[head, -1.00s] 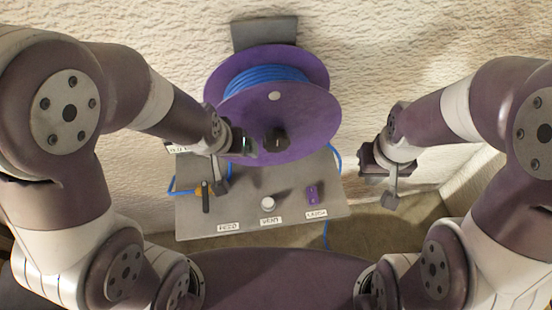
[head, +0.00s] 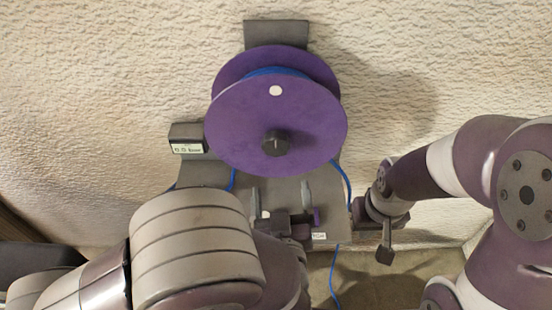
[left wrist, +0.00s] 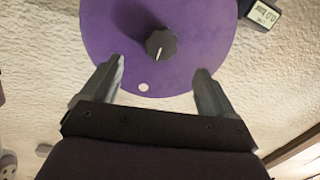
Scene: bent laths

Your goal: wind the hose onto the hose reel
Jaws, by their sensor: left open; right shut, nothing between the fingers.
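The purple hose reel (head: 240,120) stands upright against the wall, with a white dot near the top of its front disc. A strip of blue hose (head: 272,71) shows wound between its discs. More blue hose runs down right of the reel and below the grey panel. A black knob (head: 275,143) sits on the front disc; it also shows in the left wrist view (left wrist: 161,43). My left gripper (head: 281,190) is open and empty, fingers apart below the knob and pointing at the reel. My right gripper (head: 386,250) is shut and empty, right of the panel.
A small display box (head: 187,138) is left of the reel. A purple control (head: 317,215) shows partly beside my left gripper. The wall right of the reel is clear.

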